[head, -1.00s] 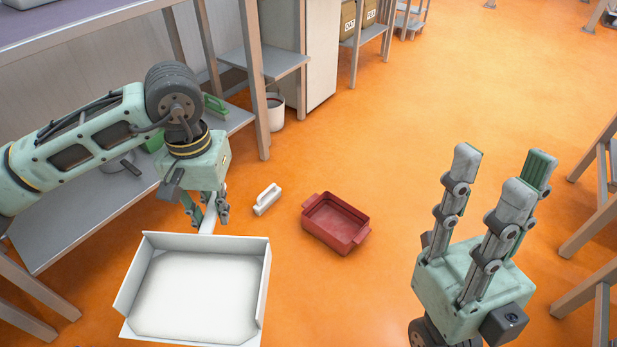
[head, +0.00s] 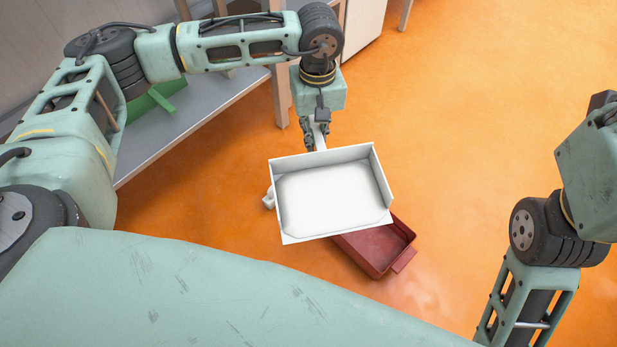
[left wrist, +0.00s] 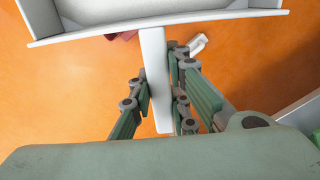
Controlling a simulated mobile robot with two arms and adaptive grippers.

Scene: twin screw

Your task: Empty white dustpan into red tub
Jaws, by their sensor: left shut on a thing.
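The white dustpan (head: 330,200) is in the middle of the head view, its tray facing up and slightly tilted. I cannot make out separate contents in its pale inside. My left gripper (head: 316,140) is shut on its handle; the left wrist view shows the handle (left wrist: 153,75) between the fingers (left wrist: 160,103). The red tub (head: 385,252) sits on the floor, lower than the dustpan and partly hidden behind its front right edge. A red sliver of the tub (left wrist: 124,36) shows in the wrist view. My right gripper (head: 590,165) shows only its body; its fingers are out of frame.
A small white handled object (head: 269,199) lies on the orange floor, mostly hidden behind the dustpan; it also shows in the wrist view (left wrist: 198,45). A grey shelf (head: 190,125) with a green item (head: 156,102) stands left. The floor right of the tub is clear.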

